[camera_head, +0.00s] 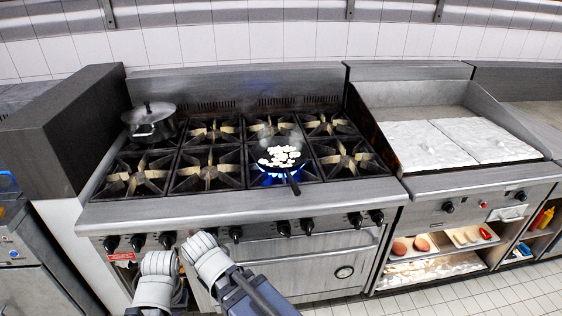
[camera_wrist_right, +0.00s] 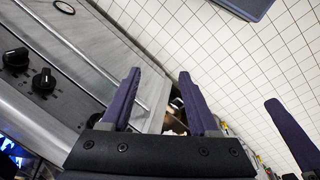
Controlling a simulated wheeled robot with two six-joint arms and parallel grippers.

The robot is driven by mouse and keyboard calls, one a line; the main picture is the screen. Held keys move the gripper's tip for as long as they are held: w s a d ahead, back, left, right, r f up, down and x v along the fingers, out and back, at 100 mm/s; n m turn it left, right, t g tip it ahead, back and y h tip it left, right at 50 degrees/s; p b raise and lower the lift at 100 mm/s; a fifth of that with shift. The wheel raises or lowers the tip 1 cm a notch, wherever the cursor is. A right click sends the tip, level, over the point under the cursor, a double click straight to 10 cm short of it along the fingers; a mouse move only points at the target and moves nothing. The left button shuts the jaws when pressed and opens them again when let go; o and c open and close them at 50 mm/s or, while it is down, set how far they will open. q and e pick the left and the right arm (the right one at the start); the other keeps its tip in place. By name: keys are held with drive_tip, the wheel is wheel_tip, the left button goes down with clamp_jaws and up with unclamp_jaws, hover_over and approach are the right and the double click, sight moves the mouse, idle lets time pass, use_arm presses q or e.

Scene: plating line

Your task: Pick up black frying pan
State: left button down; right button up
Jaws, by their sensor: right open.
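The black frying pan (camera_head: 262,147) sits on a front burner of the stove, with blue flame under it and several pale pieces of food in it. Its handle (camera_head: 294,187) points toward the stove's front edge. My right gripper (camera_wrist_right: 160,74) is open and empty, its two purple fingers apart, in front of the oven and well away from the pan. In the head view both arms reach in low at the front. A purple finger-like piece stands at the right of the right wrist view; I cannot tell whether it is my left gripper.
A lidded pot (camera_head: 150,128) stands on the back left burner. A griddle (camera_head: 403,170) is at the right, above shelves with food and bottles. Control knobs (camera_head: 284,228) line the stove front, above the oven door handle. The other burners are empty.

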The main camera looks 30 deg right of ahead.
drive_tip(key=w+d+r+t+h+b, duration=0.1)
drive_tip(key=w+d+t+h, duration=0.2)
drive_tip(key=w+d, duration=0.7)
drive_tip(key=n+t+h+b, duration=0.2)
drive_tip(key=n+t+h, duration=0.2)
drive_tip(key=t+h, duration=0.2)
approach(290, 178)
drive_tip(key=x, duration=0.4)
drive_tip(key=shift+w+a+f, duration=0.25)
drive_tip(key=shift+w+f, duration=0.05)
drive_tip(key=shift+f, duration=0.05)
drive_tip(key=shift+b+x, duration=1.25)
drive_tip(key=shift+x, duration=2.2)
drive_tip(key=shift+w+d+f, duration=0.2)
drive_tip(key=shift+w+d, duration=0.05)
drive_tip(key=shift+d, duration=0.1)
clamp_jaws()
